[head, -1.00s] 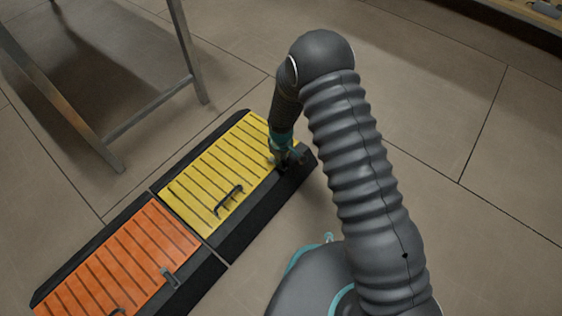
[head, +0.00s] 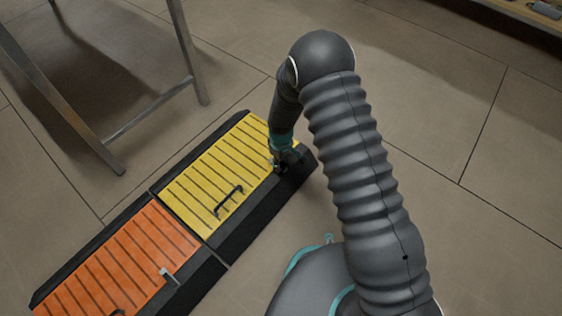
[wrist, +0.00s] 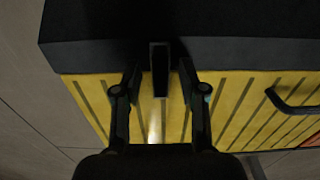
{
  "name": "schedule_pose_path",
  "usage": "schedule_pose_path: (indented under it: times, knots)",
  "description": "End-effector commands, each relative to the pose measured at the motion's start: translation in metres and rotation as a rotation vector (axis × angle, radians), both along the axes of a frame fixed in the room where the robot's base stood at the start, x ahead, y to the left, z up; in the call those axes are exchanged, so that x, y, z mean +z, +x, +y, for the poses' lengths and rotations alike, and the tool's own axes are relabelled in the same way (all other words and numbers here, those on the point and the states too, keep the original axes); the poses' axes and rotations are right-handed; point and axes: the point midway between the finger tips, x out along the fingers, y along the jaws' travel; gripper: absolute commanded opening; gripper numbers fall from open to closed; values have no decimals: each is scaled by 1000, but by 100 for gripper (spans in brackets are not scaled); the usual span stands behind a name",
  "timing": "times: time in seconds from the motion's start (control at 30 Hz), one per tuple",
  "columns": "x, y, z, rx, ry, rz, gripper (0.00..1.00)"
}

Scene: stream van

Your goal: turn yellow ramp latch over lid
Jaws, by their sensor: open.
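The yellow ramp lid (head: 205,180) is ribbed and sits closed in a black frame. My gripper (head: 281,167) is low at the lid's near right corner, where the arm and fingers largely hide the latch in the head view. In the wrist view the dark latch (wrist: 160,82) is a narrow bar reaching from the black frame (wrist: 250,50) over the edge of the yellow lid (wrist: 235,92). My gripper (wrist: 159,66) is open, with one finger on each side of the latch. Gaps show between the fingers and the latch.
A black handle (head: 228,202) stands on the yellow lid. An orange ramp (head: 125,255) with its own grey latch (head: 169,277) adjoins at the lower left. A metal stand (head: 150,108) is at the upper left. The tiled floor to the right is clear.

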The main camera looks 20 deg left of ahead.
Motion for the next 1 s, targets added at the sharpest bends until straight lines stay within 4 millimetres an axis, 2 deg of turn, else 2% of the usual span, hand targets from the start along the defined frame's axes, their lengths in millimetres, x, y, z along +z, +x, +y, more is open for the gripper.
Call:
schedule_pose_path:
  times: [0.17, 0.6, 0.8, 1.0]
  knots:
    - [17, 1, 1, 0, 2, -3, 42]
    - [99, 1, 0, -1, 2, -3, 42]
    - [116, 1, 0, -1, 1, -2, 42]
    - [119, 1, 0, 0, 0, -1, 42]
